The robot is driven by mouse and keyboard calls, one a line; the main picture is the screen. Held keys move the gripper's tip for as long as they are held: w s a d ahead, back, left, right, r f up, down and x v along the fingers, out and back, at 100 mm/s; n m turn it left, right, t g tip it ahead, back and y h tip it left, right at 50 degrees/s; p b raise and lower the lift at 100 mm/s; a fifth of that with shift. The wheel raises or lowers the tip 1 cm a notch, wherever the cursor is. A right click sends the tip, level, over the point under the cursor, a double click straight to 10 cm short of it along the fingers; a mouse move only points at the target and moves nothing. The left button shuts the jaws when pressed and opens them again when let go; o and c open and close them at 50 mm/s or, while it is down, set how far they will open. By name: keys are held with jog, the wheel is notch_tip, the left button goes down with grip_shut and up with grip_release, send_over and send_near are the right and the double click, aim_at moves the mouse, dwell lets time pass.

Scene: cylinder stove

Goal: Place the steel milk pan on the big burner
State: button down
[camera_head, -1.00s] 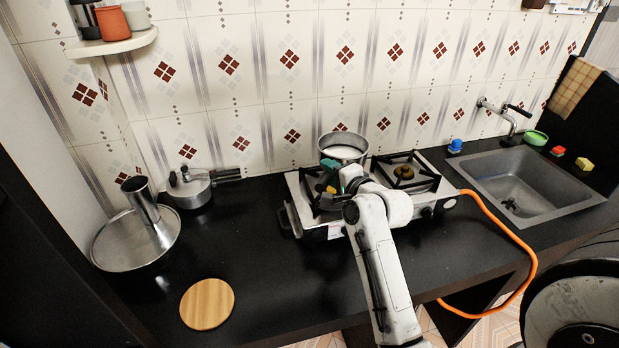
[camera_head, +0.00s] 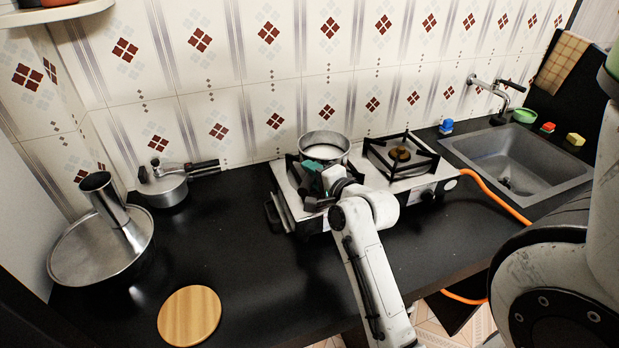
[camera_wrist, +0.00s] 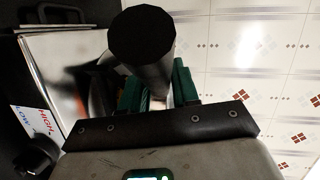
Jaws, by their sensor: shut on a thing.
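In the wrist view the dark handle (camera_wrist: 142,38) sits between the green fingers of my gripper (camera_wrist: 158,88). The right burner (camera_head: 400,153) is bare, with a brass cap. My gripper and the pan hide much of the left burner.
A pressure cooker (camera_head: 165,185) and a large steel pot with a cylinder (camera_head: 95,245) stand left. A round wooden board (camera_head: 189,315) lies in front. The sink (camera_head: 515,165) is right, and an orange hose (camera_head: 495,195) runs from the stove. The counter between board and stove is clear.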

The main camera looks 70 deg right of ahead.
jog(key=shift+r, duration=0.25)
jog(key=c, duration=1.3)
grip_release()
jog(key=shift+f, duration=0.3)
jog(key=o, duration=0.5)
jog(key=shift+c, duration=0.2)
jog(key=shift+r, duration=0.1)
